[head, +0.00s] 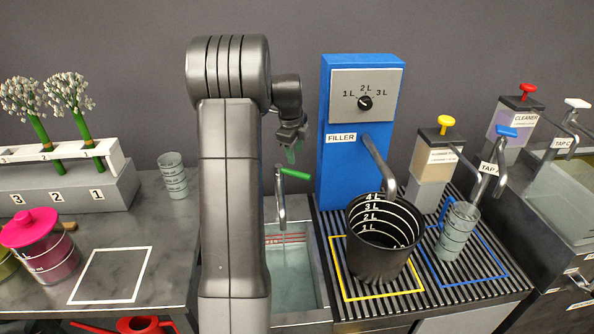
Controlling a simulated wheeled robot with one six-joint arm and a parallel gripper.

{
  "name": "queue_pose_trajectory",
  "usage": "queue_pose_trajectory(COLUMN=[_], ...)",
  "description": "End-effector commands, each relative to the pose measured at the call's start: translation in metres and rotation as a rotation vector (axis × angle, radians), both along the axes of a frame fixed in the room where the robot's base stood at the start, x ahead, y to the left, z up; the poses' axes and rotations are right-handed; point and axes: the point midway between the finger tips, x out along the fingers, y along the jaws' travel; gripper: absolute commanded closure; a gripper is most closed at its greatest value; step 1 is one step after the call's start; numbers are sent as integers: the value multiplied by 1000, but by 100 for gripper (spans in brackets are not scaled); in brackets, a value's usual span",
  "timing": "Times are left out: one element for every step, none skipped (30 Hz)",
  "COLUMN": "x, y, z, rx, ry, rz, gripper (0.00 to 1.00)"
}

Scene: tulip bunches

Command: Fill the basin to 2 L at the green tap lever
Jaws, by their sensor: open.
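The green tap lever (294,173) sits on top of a grey tap (280,205) behind the basin. The basin (318,268) is sunk in the counter below it and holds pale, clear water. Red level lines (285,239) show on its back wall; their labels are too small to read. My arm hides the basin's left side.
A blue filler (328,180) with a dial stands right of the tap. A black bucket (375,262) stands on the drain grate under its spout. A clear jug (456,235) stands farther right. A clear beaker (174,178) and a pink-lidded jar (45,250) are left.

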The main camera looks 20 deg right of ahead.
Motion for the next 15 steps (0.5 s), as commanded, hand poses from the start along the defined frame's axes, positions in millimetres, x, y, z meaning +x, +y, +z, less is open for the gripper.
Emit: queue_pose_trajectory(x=[1,2,3,4,5,6,7,8,8,9,10,10,10,11,11], y=[-2,-2,-4,-4,-5,-6,-7,-8,-9,-9,-10,-10,-11,-11,-11], z=[-14,-20,-29,-35,-40,-48,-53,-57,-63,-67,-70,-74,-76,-78,-81], rx=[2,2,2,2,1,2,1,0,1,1,0,0,0,0,0], ry=[5,4,4,4,3,4,3,3,3,3,3,1,1,1,1], rz=[0,0,0,0,0,0,0,0,0,0,0,0,0,0,0], gripper=[59,59,59,59,59,59,59,59,59,59,59,59,59,59,59])
